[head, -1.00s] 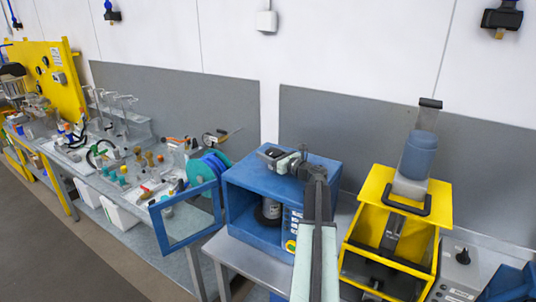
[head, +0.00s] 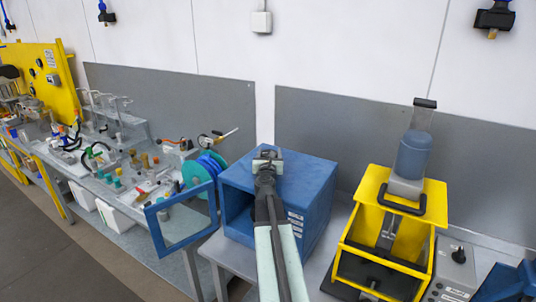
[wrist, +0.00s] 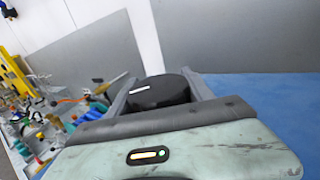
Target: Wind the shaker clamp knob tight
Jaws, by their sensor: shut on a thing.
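The blue shaker box (head: 318,205) stands on a bench in the head view, its framed door (head: 186,222) swung open to the left. The knob is mostly hidden by my gripper in the head view, and my arm covers much of the box front.
A cluttered bench (head: 88,178) runs along the left. Grey panels (head: 330,130) back the benches.

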